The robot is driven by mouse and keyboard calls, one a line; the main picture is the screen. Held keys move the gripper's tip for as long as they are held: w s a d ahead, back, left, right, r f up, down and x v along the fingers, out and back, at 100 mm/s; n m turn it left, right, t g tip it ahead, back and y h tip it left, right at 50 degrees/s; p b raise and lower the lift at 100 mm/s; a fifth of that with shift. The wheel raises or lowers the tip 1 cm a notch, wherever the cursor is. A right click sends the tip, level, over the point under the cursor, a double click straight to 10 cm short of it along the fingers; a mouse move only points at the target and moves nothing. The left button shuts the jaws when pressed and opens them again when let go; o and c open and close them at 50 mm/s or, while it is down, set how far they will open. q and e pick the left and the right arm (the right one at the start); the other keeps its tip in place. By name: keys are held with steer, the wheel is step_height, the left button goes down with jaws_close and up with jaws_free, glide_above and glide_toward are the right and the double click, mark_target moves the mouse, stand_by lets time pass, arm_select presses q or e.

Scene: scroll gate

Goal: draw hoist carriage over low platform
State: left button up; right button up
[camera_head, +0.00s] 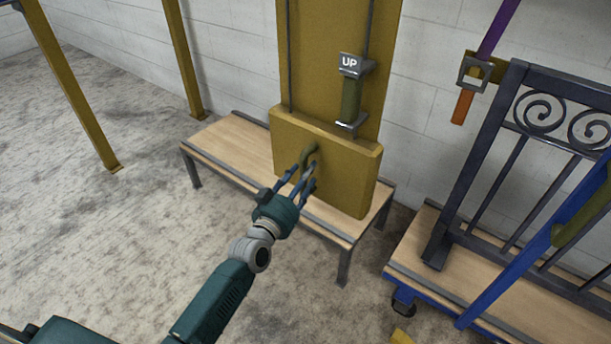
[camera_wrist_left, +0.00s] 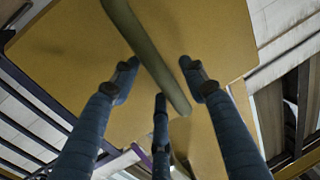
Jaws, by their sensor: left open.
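The hoist carriage (camera_head: 345,185) is a thick yellow block in front of a yellow column, in the middle of the head view. It hangs at or just above the low platform (camera_head: 225,150), a wooden-topped bench; its lower edge overlaps the platform in the picture. A dull olive handle (camera_head: 311,153) sticks out of its front. In the left wrist view the handle (camera_wrist_left: 148,58) runs diagonally across the yellow face (camera_wrist_left: 70,60). My left gripper (camera_head: 303,178) is open at the handle, its fingers (camera_wrist_left: 160,85) spread to both sides of it. I cannot tell whether they touch it. My right gripper is out of view.
An olive grip (camera_head: 351,98) marked "UP" is on the column (camera_head: 332,60). A blue-framed cart (camera_head: 470,290) with a dark scrolled gate (camera_head: 560,120) stands at right. A purple strap with a buckle (camera_head: 475,72) hangs on the wall. Floor at left is clear between yellow posts (camera_head: 185,60).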

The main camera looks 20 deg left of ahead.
arm_select(q)
steer(key=shift+w+d, duration=0.1)
steer(key=shift+w, duration=0.45)
jaws_close()
